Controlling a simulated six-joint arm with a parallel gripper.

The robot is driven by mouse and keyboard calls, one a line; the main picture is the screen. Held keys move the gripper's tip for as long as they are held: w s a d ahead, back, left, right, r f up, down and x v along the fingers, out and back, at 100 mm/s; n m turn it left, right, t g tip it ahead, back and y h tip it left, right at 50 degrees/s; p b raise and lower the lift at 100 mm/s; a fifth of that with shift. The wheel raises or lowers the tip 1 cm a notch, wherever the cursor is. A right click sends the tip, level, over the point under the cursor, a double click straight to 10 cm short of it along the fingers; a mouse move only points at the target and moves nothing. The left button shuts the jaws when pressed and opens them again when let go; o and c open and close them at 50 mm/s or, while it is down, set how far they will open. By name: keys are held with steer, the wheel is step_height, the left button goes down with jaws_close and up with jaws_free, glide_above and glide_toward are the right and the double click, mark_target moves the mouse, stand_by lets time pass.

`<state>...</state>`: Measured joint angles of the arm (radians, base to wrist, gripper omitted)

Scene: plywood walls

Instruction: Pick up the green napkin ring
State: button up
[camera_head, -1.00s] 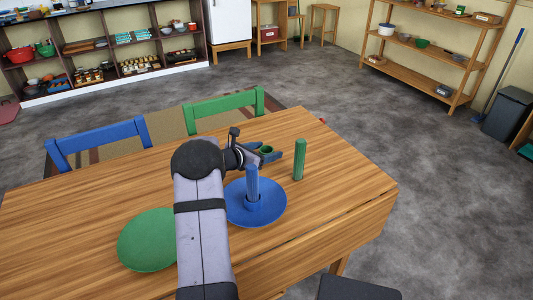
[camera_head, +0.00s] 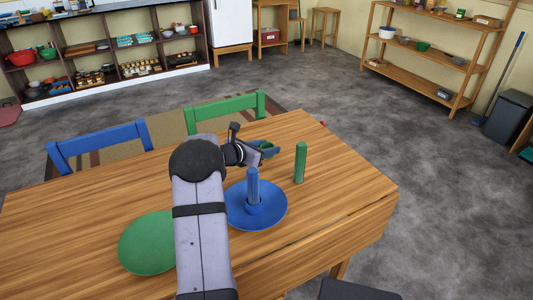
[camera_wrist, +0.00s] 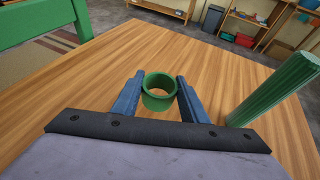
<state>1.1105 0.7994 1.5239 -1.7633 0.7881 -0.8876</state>
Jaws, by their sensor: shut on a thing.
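The green napkin ring (camera_wrist: 159,92) is between the two blue fingers of my gripper (camera_wrist: 159,96) in the wrist view, with its open end facing up. The fingers are shut on its sides.
An upright green cylinder (camera_head: 300,163) stands on the wooden table (camera_head: 345,190), right of my gripper. A blue cylinder (camera_head: 253,183) stands on a blue plate (camera_head: 275,205). A green plate (camera_head: 145,243) lies left. Blue (camera_head: 100,144) and green (camera_head: 225,108) chairs stand behind.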

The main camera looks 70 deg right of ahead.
step_height(320, 180, up, 7)
steer(key=shift+p, duration=0.3)
steer(key=shift+r, duration=0.1)
